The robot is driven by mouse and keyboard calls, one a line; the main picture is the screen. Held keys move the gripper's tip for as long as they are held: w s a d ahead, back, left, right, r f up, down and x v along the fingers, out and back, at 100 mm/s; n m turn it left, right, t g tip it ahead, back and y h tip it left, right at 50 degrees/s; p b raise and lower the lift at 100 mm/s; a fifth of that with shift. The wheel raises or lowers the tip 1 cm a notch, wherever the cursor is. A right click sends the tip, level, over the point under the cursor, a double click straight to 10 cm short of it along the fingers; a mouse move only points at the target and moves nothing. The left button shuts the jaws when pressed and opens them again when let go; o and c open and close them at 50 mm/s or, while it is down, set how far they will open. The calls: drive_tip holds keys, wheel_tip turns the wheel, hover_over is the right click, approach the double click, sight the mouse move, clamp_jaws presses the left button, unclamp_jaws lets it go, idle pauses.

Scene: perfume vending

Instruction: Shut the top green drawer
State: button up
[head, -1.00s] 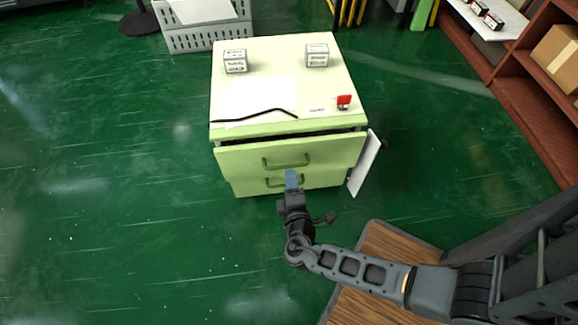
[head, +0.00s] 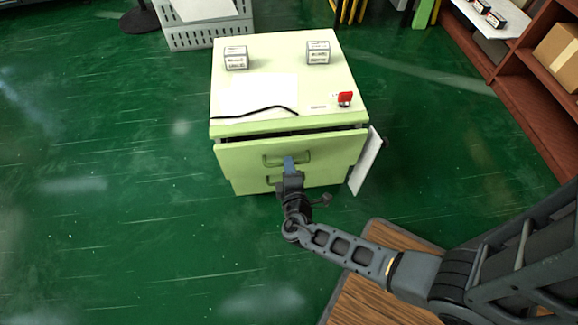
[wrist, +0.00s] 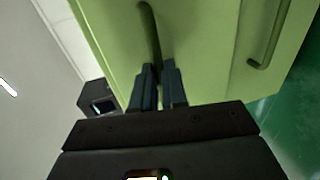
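The top green drawer (head: 335,153) is the upper front of a pale green cabinet. It stands out a little, with a dark gap along its top edge. Its bar handle (head: 272,160) is near the middle of its front; the handle also shows in the wrist view (wrist: 149,25). My gripper (head: 289,161) is in front of this handle and overlaps it. In the wrist view, the two dark fingers (wrist: 158,68) are close together at one end of the handle. I cannot tell whether they touch or grip it.
The lower drawer (head: 245,186) has a similar handle. Two small boxes (head: 236,58) (head: 318,52) and a red item (head: 345,99) are on the cabinet top (head: 290,75). A white panel (head: 366,163) juts out at its right. The green floor at left is clear.

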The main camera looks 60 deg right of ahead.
sight(287, 153)
clamp_jaws()
drive_tip(key=b+x, duration=0.1)
drive_tip(key=x, duration=0.1)
drive_tip(key=b+x, duration=0.1)
drive_tip(key=shift+w+d+r, duration=0.3)
drive_tip(key=shift+w+d, duration=0.05)
drive_tip(key=o, duration=0.6)
unclamp_jaws()
drive_tip(key=shift+c, duration=0.2)
